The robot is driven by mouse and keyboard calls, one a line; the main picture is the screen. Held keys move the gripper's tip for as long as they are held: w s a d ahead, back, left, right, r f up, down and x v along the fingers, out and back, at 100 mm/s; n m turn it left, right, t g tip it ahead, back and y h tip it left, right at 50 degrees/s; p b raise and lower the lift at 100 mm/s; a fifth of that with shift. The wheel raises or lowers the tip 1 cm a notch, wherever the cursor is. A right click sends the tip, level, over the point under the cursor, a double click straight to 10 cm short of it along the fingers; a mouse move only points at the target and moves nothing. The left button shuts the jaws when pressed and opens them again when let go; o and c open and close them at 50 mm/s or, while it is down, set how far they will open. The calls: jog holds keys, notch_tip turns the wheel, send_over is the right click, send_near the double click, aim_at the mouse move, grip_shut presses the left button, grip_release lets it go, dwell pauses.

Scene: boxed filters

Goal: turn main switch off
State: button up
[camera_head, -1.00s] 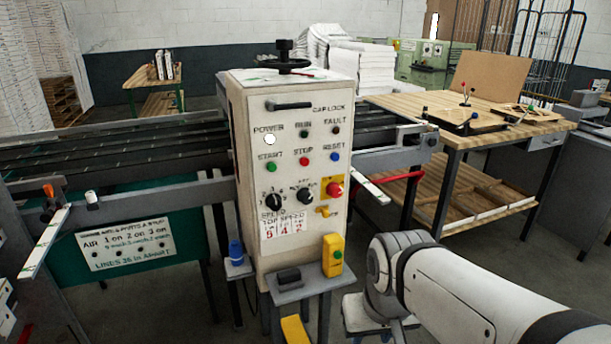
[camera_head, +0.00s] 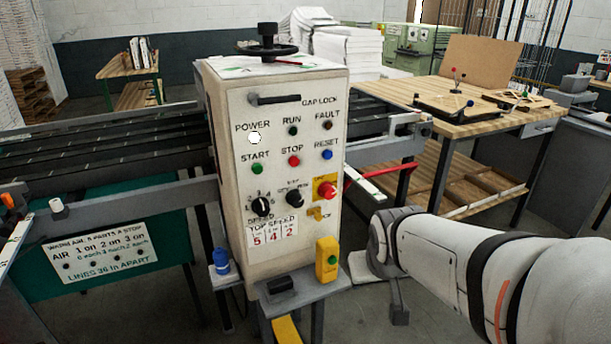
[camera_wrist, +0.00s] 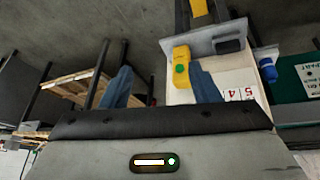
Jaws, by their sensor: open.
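The cream control cabinet (camera_head: 230,130) stands in the middle of the head view. A red knob on a yellow plate (camera_head: 326,190) sits at the right of its front panel; it looks like the main switch, but its label is too small to read. A small yellow lever (camera_head: 315,213) is below it. The white POWER lamp (camera_head: 254,138) is at upper left. My gripper (camera_wrist: 162,88) is open and empty in the wrist view, its two dark blue fingers apart. That view is inverted; the cabinet's lower front (camera_wrist: 215,85) shows beyond the fingers, and the red knob is not visible there.
A yellow box with a green button (camera_head: 327,262) and a blue-capped item (camera_head: 221,262) stand on ledges low by the cabinet. Machine rails flank it. A wooden workbench (camera_head: 480,125) is at right. Open floor lies between cabinet and bench, partly behind my arm.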

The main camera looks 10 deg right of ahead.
jog(key=w+d+f+n+t+b, duration=0.1)
jog(key=w+d+t, duration=0.1)
jog(key=w, duration=0.5)
jog(key=w+d+t, duration=0.1)
jog(key=w+t, duration=0.2)
jog(key=w, duration=0.3)
jog(key=n+t+y+b, duration=0.2)
jog(key=n+t+y, duration=0.3)
jog(key=t+y, duration=0.2)
send_near(331, 194)
jog(key=w, duration=0.3)
jog(key=x, duration=0.3)
jog(key=a+p+x, duration=0.1)
jog(key=x, duration=0.3)
jog(key=shift+s, duration=0.2)
jog(key=shift+r, duration=0.1)
